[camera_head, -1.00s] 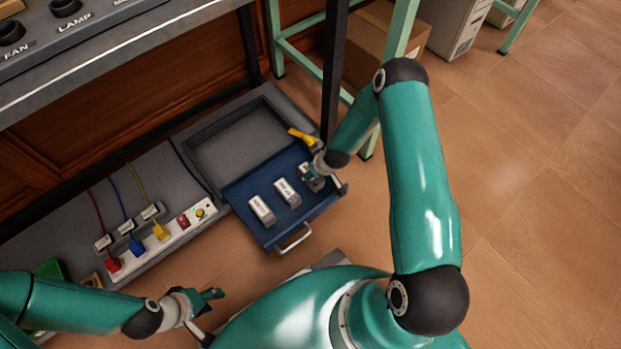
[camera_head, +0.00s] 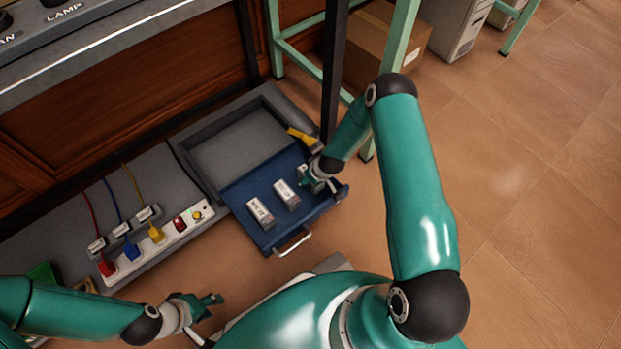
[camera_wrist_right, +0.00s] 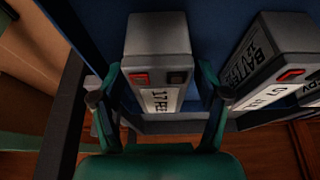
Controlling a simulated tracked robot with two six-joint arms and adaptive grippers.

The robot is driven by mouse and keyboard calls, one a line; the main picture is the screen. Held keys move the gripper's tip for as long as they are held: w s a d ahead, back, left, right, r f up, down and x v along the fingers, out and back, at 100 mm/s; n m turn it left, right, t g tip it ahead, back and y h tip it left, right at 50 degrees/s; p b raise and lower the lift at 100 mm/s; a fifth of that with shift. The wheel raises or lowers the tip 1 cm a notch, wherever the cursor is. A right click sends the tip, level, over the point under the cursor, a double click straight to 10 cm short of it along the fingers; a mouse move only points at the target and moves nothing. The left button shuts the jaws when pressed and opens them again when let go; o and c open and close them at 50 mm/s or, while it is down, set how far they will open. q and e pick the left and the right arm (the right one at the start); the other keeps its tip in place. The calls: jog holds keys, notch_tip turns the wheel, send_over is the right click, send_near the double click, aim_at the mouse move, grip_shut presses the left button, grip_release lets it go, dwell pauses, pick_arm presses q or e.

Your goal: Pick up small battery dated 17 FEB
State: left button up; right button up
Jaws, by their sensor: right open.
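The small battery marked "17 FEB" (camera_wrist_right: 158,40) stands between the two fingers of my right gripper (camera_wrist_right: 158,75) in the right wrist view. The fingers are open, one on each side; I cannot tell whether either touches it. In the head view, my right gripper (camera_head: 318,178) is at the right side of the blue drawer (camera_head: 266,238) and hides most of this battery. My left gripper (camera_head: 204,316) is open and empty, low in the head view.
A neighbouring battery (camera_wrist_right: 268,65) is close to the right finger in the wrist view. A power strip (camera_head: 165,240) with plugs is to the left. A green table leg (camera_head: 398,35) stands behind my right arm.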

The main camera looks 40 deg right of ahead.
jog(key=shift+f, duration=0.2)
jog(key=shift+c, duration=0.2)
jog(key=shift+r, duration=0.1)
grip_shut()
